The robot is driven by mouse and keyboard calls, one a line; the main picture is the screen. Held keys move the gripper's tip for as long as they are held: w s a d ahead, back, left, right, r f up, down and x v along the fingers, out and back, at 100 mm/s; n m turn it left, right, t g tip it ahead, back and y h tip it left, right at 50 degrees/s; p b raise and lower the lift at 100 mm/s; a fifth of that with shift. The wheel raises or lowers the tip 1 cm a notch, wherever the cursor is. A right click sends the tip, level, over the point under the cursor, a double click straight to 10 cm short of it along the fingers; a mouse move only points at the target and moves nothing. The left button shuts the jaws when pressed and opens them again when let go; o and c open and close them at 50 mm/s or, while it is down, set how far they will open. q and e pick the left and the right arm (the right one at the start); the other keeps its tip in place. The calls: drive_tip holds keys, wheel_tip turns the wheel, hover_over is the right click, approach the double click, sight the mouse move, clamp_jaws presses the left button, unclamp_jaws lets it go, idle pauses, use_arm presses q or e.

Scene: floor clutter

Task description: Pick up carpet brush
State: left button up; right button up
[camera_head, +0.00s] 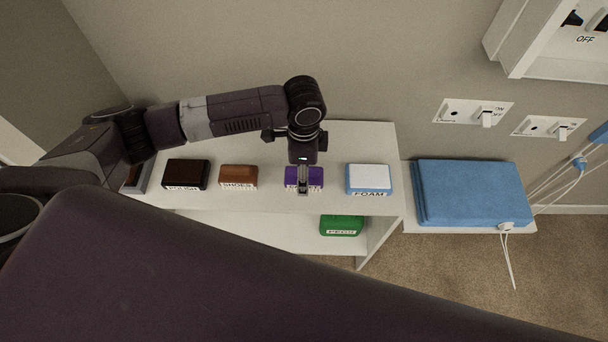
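Several brushes or sponges stand in a row on the white shelf unit (330,140). A purple one (290,176) has a white label that is partly covered by my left gripper, so I cannot read it. My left gripper (303,188) points down over the purple one, in front of its middle. I cannot tell whether its fingers are open or shut, or whether they touch it. No label in view clearly reads carpet. My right gripper is not in view.
A dark brown brush (186,173), a brown one labelled shoes (238,175) and a blue-white one labelled foam (369,178) share the top. A green one (341,224) is on the lower shelf.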

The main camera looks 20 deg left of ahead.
use_arm(q)
drive_tip(key=c, duration=1.3)
drive_tip(key=shift+r, duration=0.15)
wheel_tip(320, 180, up, 20)
drive_tip(key=shift+f+b, duration=0.1)
drive_tip(key=shift+b, duration=0.5)
